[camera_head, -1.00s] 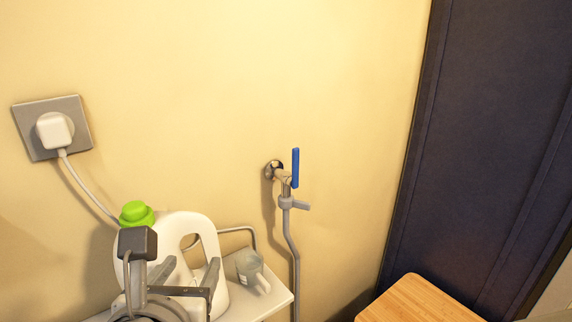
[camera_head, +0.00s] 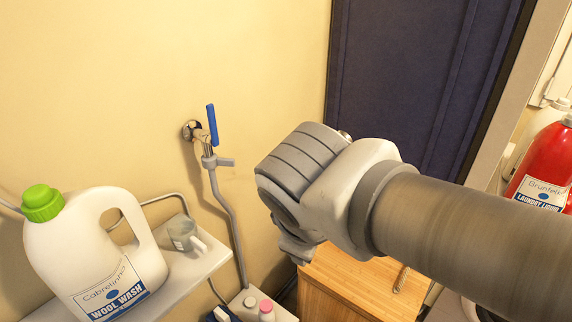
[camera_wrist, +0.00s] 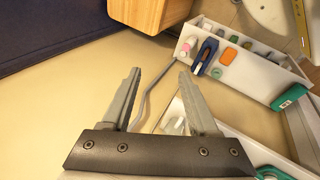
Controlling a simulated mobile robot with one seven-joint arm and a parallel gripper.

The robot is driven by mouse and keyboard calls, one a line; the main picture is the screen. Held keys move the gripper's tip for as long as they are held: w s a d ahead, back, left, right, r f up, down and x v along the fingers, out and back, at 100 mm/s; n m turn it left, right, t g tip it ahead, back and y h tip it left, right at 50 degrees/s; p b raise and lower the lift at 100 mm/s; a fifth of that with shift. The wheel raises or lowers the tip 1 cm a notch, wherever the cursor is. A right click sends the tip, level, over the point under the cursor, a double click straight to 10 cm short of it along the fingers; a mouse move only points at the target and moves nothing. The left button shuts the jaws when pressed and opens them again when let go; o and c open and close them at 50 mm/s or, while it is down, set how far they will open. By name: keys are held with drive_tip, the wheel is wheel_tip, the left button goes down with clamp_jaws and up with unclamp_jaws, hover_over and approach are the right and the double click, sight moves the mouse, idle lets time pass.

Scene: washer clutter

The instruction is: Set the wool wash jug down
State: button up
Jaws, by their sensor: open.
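The wool wash jug (camera_head: 95,265) is a white jug with a green cap and a "WOOL WASH" label. It stands upright on a white shelf (camera_head: 195,270) at the lower left of the head view. My gripper is away from the jug; my arm crosses the right half of the head view and its fingers are not clear there. In the wrist view my gripper (camera_wrist: 160,85) is open, with nothing between its fingers. The jug cannot be made out for certain in the wrist view.
A tap with a blue lever (camera_head: 212,125) and hose is on the wall. A white caddy (camera_wrist: 255,75) holds several small items. A red laundry liquid bottle (camera_head: 545,165) is at far right.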

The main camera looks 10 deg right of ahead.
drive_tip(key=d+m, duration=0.1)
drive_tip(key=m, duration=0.2)
drive_tip(key=s+d+m+y, duration=0.1)
drive_tip(key=m, duration=0.2)
drive_tip(key=d+r+m+y, duration=0.1)
drive_tip(key=m, duration=0.3)
drive_tip(key=shift+s+d, duration=0.1)
drive_tip(key=shift+s, duration=0.25)
drive_tip(key=shift+r+p, duration=0.75)
